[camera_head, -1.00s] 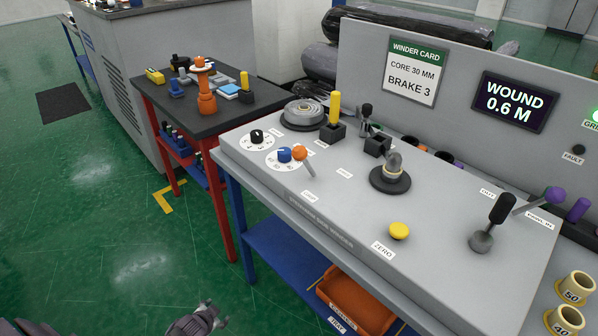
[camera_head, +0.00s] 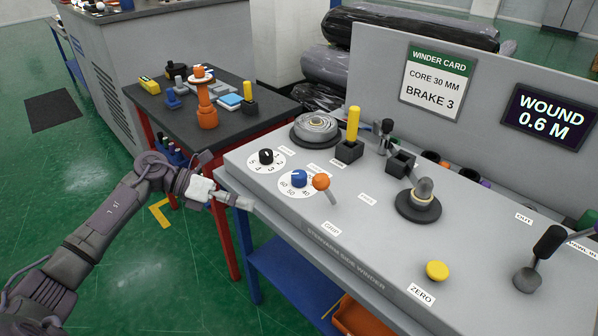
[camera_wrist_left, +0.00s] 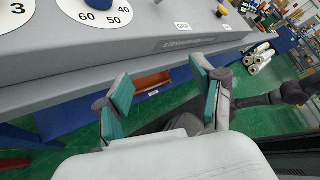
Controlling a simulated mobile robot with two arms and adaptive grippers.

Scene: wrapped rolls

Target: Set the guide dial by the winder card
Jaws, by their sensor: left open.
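The winder card (camera_head: 437,82) on the upright panel reads core 30 mm, brake 3. A dial with a blue knob (camera_head: 299,178) on a white disc marked 60, 50 and 40 sits near the bench's left front; its small name label is unreadable. Its disc also shows at the top of the left wrist view (camera_wrist_left: 97,17). A black-knobbed dial (camera_head: 265,157) with single-digit marks sits behind it to the left. My left gripper (camera_head: 246,203) is open and empty, just off the bench's front left edge, below and left of the blue dial. My right gripper is out of view.
An orange-knobbed lever (camera_head: 321,182) stands right beside the blue dial. A yellow button (camera_head: 437,270) is near the front.

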